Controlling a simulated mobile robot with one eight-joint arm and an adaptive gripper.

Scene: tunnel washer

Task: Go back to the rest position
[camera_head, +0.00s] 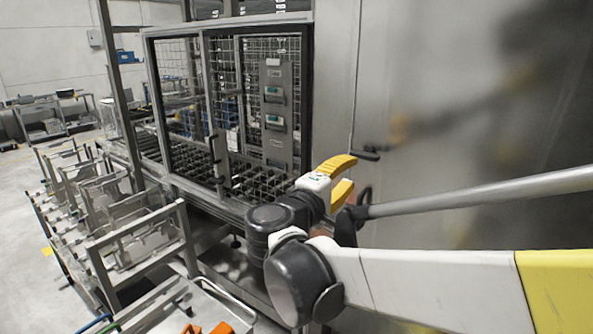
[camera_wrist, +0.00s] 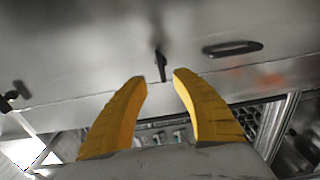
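My gripper (camera_head: 344,178) has yellow fingers and stands in front of the steel washer wall (camera_head: 336,90), near a dark handle (camera_head: 366,154). In the wrist view my gripper (camera_wrist: 160,85) is open, with a clear gap between its fingertips and nothing held. A dark handle (camera_wrist: 161,64) shows just beyond the gap, apart from the fingers as far as I can tell. A second, flat dark handle (camera_wrist: 232,48) lies to its right on the steel surface.
A framed glass and mesh door (camera_head: 228,110) stands left of my gripper. Metal trolleys (camera_head: 140,235) fill the lower left, with orange items (camera_head: 221,328) at the bottom. A grey rail (camera_head: 480,193) runs across the right. Open floor (camera_head: 25,245) lies far left.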

